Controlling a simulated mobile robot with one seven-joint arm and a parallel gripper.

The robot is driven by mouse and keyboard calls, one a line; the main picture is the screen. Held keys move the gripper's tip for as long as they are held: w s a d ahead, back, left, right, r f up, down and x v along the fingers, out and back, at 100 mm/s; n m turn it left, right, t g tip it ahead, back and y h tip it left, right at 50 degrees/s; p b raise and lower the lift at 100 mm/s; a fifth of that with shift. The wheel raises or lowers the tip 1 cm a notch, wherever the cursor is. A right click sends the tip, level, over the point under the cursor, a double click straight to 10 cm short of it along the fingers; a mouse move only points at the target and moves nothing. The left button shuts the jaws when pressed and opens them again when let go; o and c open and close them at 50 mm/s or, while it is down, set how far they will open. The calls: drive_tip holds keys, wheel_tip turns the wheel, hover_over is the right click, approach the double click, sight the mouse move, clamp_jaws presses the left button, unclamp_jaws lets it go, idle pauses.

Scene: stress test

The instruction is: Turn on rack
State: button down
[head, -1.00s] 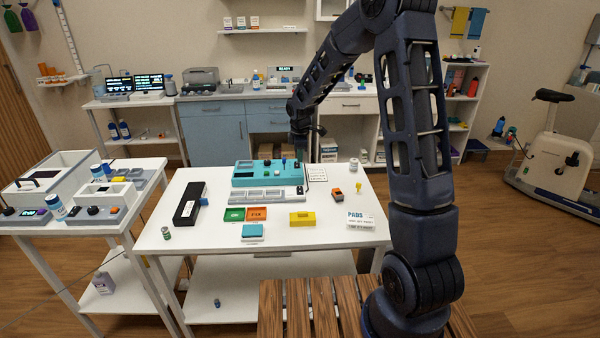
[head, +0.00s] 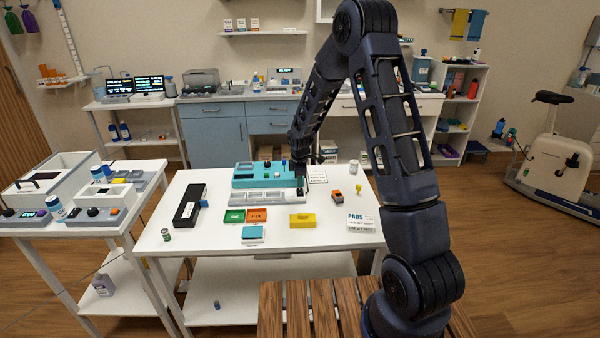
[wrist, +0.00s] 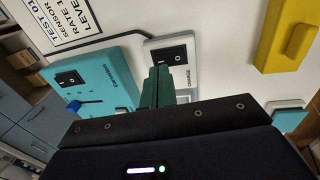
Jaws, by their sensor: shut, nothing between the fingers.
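A long pale grey rack (head: 268,205) with several slots lies on the white table, in front of a teal console (head: 258,181). In the wrist view the rack's grey end (wrist: 152,45) carries a black rocker switch (wrist: 169,53), with small lettering beside it. My gripper (head: 300,188) is at the rack's right end. In the wrist view my gripper (wrist: 157,75) is shut and empty, its green fingers pointing at the rack end close to the switch. I cannot tell whether they touch it. The teal console (wrist: 112,75) has its own black switch (wrist: 70,79) and a blue lever (wrist: 80,106).
A yellow block (head: 302,220), a cyan block (head: 252,232), green and orange trays, a black case (head: 189,205) and a PADS box (head: 361,219) share the table. A printed card (head: 317,176) lies right of the console. The table's front is mostly clear.

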drive_tip(key=shift+w+f, duration=0.2)
drive_tip(key=shift+f, duration=0.9)
drive_tip(key=shift+w+f, duration=0.1)
drive_tip(key=shift+f, duration=0.15)
drive_tip(key=shift+s+r, duration=0.2)
drive_tip(key=shift+s, duration=0.65)
wheel_tip(320, 180, up, 14)
drive_tip(key=s, duration=0.2)
idle(0.3)
